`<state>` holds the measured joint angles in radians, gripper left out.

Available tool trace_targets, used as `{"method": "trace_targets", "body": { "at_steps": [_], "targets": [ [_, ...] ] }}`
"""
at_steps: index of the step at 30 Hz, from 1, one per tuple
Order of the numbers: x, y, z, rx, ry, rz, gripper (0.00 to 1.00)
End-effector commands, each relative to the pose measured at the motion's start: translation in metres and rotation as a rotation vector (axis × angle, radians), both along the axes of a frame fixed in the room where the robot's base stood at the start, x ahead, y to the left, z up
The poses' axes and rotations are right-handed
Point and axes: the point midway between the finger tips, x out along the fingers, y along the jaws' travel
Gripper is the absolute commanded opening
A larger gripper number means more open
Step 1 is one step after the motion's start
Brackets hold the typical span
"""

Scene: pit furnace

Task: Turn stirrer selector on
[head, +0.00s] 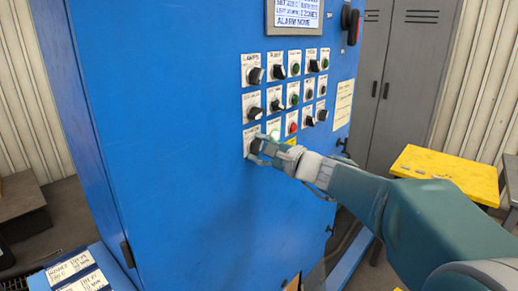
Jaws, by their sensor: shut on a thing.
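A blue control cabinet (175,120) carries rows of black selector knobs and coloured buttons, each on a white label plate. My gripper (259,147) is at the bottom-left selector (250,140) of the panel, with its fingers shut on that selector's knob. The fingers hide most of the knob, so its turned position cannot be seen. The label on this plate is too small and covered to read, so I cannot tell from it whether this is the stirrer selector.
Another black selector (253,114) is just above. A display (297,14) is at the top. Grey lockers (400,90) and a yellow table (450,170) stand to the right.

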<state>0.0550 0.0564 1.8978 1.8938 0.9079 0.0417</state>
Motion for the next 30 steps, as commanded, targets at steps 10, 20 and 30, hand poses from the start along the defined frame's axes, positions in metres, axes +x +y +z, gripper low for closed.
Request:
{"method": "trace_targets", "body": {
  "at_steps": [10, 20, 30],
  "targets": [
    [0.0, 0.0, -0.005, -0.003, 0.01, 0.0, 0.89],
    [-0.002, -0.002, -0.002, -0.002, 0.004, -0.001, 0.89],
    [-0.043, -0.045, -0.002, -0.002, 0.005, -0.005, 0.89]
  ]
}}
